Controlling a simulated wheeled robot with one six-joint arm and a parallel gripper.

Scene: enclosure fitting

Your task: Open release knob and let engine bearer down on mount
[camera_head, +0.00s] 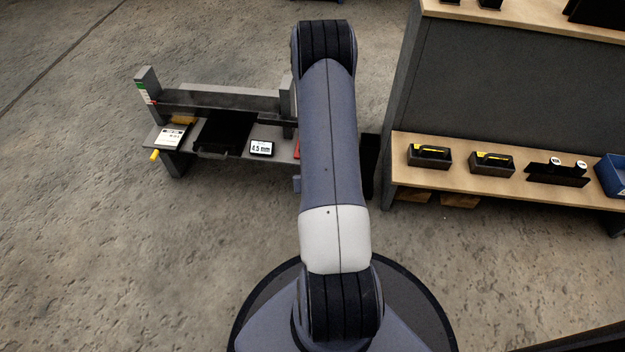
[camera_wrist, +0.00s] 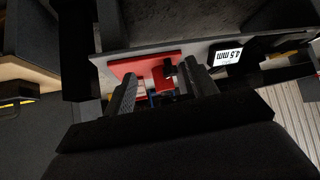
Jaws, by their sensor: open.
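A grey fixture (camera_head: 230,160) stands on the floor at left in the head view. A long grey beam (camera_head: 220,98), probably the engine bearer, lies along its back; my arm hides its right end. A red part (camera_head: 297,149) just shows at my arm's left edge. In the wrist view this red plate (camera_wrist: 140,65) carries a smaller red piece and a small black knob-like part (camera_wrist: 168,69); I cannot tell if that is the release knob. My gripper (camera_wrist: 160,70) is open, its fingers either side of these parts. Contact cannot be told. The gripper is hidden in the head view.
A small display (camera_head: 261,148) reading 4.5 mm sits beside the red part. A yellow handle (camera_head: 155,155) sticks out at the fixture's left front. At right, a wooden shelf (camera_head: 400,180) holds black boxes and a blue bin (camera_head: 611,172). Floor at left is clear.

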